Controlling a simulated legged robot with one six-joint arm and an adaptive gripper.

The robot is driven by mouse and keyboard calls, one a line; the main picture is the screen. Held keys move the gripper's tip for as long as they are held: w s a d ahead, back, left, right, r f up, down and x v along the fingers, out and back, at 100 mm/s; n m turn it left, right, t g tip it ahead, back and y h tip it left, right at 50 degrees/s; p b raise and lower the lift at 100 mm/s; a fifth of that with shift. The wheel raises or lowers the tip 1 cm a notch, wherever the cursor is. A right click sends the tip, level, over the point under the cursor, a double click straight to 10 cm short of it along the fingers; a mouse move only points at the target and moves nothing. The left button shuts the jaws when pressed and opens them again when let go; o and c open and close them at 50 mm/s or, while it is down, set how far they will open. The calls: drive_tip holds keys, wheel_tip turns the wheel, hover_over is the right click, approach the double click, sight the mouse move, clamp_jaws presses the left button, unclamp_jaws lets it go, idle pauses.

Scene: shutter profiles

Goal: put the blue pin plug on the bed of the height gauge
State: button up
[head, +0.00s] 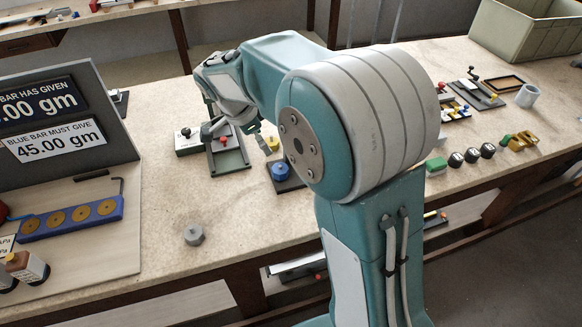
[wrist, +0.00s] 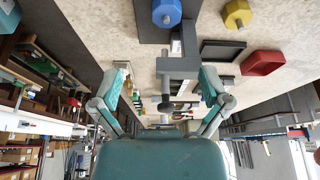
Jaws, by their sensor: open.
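The round blue pin plug (wrist: 166,13) shows at the top of the wrist view, pin end facing the camera. It is over a dark plate (wrist: 148,32), which looks like the height gauge's bed. A grey post and arm (wrist: 178,64) stand at the plate's edge. In the head view the blue plug (head: 282,172) rests on the dark plate (head: 292,185), beside my forearm. My gripper (wrist: 165,80) is open, its two teal fingers spread wide with nothing held; the grey arm shows between them. The gripper is partly hidden in the head view (head: 232,128), behind and left of the plug.
A yellow plug (wrist: 238,14) and a red hexagonal plug (wrist: 264,63) are nearby. A grey plug (head: 193,235) stands alone at the front. A sign board (head: 60,110) and blue bar (head: 72,218) are at left. The bench between them is clear.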

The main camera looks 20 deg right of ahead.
drive_tip(key=s+d+r+n+t+y, duration=0.2)
drive_tip(key=s+n, duration=0.6)
drive_tip(key=s, duration=0.4)
drive_tip(key=s+d+r+n+t+y, duration=0.2)
drive_tip(key=s+r+n, duration=0.3)
drive_tip(key=s+n, duration=0.4)
drive_tip(key=s+t, duration=0.1)
drive_tip(key=s, duration=0.2)
drive_tip(key=shift+o, duration=0.3)
drive_tip(key=shift+d, duration=0.1)
idle(3.6)
